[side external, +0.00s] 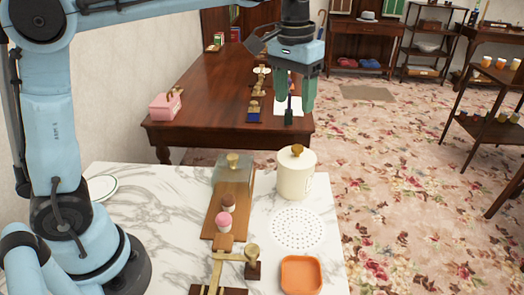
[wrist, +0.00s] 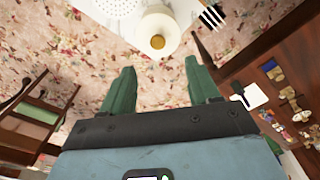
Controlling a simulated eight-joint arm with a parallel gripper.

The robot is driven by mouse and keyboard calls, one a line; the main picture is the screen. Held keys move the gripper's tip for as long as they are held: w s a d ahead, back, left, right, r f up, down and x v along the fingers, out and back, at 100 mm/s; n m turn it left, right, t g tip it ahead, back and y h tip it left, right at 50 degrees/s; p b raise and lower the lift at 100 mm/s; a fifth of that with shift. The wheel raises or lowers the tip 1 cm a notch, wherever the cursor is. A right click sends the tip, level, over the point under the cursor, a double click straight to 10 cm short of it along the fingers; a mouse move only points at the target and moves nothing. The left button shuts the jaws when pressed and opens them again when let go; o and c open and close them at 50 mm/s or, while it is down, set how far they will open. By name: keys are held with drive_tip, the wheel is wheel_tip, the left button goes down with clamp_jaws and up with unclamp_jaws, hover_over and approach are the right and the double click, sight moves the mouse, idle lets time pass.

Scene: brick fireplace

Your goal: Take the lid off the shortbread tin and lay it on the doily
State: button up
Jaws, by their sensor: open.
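The shortbread tin (side external: 295,182) is a cream round canister standing upright on the marble counter. Its cream lid (side external: 312,157) with a gold knob (side external: 297,150) sits on top. In the wrist view the lid (wrist: 172,32) shows from above, past the fingertips. The doily (side external: 297,228) is a white, round, perforated mat lying flat and bare in front of the tin; part of it shows at the top of the wrist view (wrist: 117,6). My gripper (side external: 295,108) is open and empty, with green fingers, raised above the tin and apart from it; it also shows in the wrist view (wrist: 161,70).
Left of the tin, a wooden board (side external: 216,212) holds a glass cover (side external: 234,174) and small cakes (side external: 224,221). An orange dish (side external: 301,275) and brass scales (side external: 232,257) stand at the front. A dark wooden table (side external: 212,92) stands behind the counter.

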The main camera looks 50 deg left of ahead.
sight(298, 147)
drive_tip(key=shift+g, duration=0.4)
drive_tip(key=shift+w+d+f, duration=0.1)
drive_tip(key=shift+w+f, duration=0.2)
drive_tip(key=shift+f, duration=1.75)
drive_tip(key=shift+w+d+f, duration=0.15)
drive_tip(key=shift+w+f, duration=0.1)
drive_tip(key=shift+f, duration=1.75)
drive_tip(key=shift+w+d+f, duration=0.1)
drive_tip(key=shift+w+f, duration=0.2)
drive_tip(key=shift+f, duration=1.75)
drive_tip(key=c, duration=1.1)
